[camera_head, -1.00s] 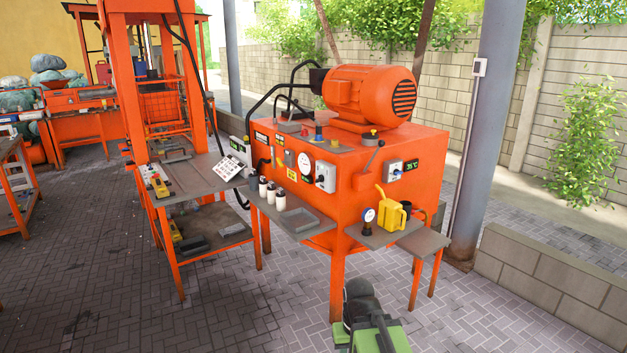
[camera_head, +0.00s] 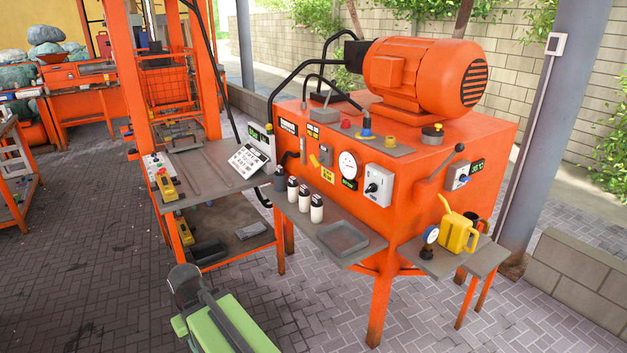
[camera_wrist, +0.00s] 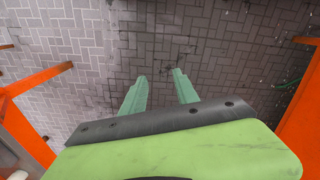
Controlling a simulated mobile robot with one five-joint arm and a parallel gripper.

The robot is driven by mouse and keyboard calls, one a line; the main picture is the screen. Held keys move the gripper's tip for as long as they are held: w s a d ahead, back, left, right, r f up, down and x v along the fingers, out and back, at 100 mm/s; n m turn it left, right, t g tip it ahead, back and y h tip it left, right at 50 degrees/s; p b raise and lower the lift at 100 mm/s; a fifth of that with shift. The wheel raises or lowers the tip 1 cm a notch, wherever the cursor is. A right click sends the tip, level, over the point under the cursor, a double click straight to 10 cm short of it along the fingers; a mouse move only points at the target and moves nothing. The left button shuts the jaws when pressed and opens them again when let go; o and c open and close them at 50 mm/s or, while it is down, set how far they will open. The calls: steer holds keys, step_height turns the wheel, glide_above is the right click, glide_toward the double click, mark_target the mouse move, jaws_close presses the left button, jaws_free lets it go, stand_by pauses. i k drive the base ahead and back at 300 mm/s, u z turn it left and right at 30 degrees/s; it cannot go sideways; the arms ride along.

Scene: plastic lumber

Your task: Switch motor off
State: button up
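The orange motor (camera_head: 425,76) sits on top of an orange machine cabinet (camera_head: 480,135). On the cabinet's front are a grey box with a dark knob (camera_head: 379,185) and a round white gauge (camera_head: 349,165). A second grey box with a knob (camera_head: 458,176) is on the right part, below a black-tipped lever (camera_head: 440,163). Red and blue knobs (camera_head: 366,131) stand on the top plate. I cannot read which control is the motor switch. My gripper is open and empty in the wrist view (camera_wrist: 159,76), above the paving. My green arm shows low left of the cabinet in the head view.
A grey shelf (camera_head: 300,217) with white bottles and a tray juts from the cabinet's front. A right shelf (camera_head: 425,262) holds a yellow can (camera_head: 457,232) and a gauge. An orange press frame (camera_head: 118,70) stands left. Paving in front is clear.

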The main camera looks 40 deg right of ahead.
mark_target(372, 187)
steer(key=u, duration=0.2)
steer(key=i, duration=0.85)
steer(key=u, duration=0.05)
